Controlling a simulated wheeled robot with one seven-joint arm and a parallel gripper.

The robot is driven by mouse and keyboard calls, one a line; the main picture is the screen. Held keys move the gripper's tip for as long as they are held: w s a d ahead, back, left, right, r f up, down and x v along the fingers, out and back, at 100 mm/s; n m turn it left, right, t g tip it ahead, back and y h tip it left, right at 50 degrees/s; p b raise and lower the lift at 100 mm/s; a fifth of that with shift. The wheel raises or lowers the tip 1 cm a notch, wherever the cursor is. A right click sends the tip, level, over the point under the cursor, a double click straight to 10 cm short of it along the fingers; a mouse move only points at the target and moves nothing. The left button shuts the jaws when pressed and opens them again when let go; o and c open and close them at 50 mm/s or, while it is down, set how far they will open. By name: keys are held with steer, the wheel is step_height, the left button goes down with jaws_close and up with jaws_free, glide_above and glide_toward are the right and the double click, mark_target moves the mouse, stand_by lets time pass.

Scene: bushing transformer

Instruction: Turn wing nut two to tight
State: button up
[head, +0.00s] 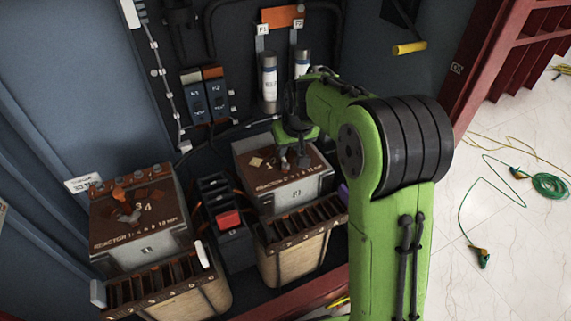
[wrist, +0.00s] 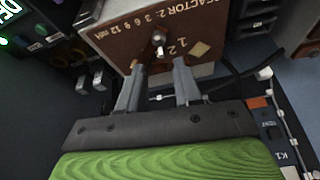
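The brown-topped box marked REACTOR 2 (wrist: 115,45) shows in the wrist view with the digits 1 and 2 on its panel. A small silver stud or nut (wrist: 158,42) stands out of that panel, left of the digits; its wings cannot be made out. My gripper (wrist: 158,68) is open, with one finger either side of the line to this stud. The fingertips are close to the panel, and nothing shows between them. In the head view my gripper (head: 293,162) is over the right reactor box (head: 310,193), hiding part of its top.
Another reactor box (head: 145,240) stands at left with an orange part on top. A black block with a red piece (head: 229,219) lies between the boxes. Switches K1 and K2 (head: 207,97) and fuses (head: 268,80) are on the wall behind. Cables (head: 548,185) lie on the floor at right.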

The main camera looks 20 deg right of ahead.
mark_target(286, 161)
steer(key=b+x, duration=0.1)
steer(key=x, duration=0.7)
steer(key=shift+b, duration=0.35)
jaws_close()
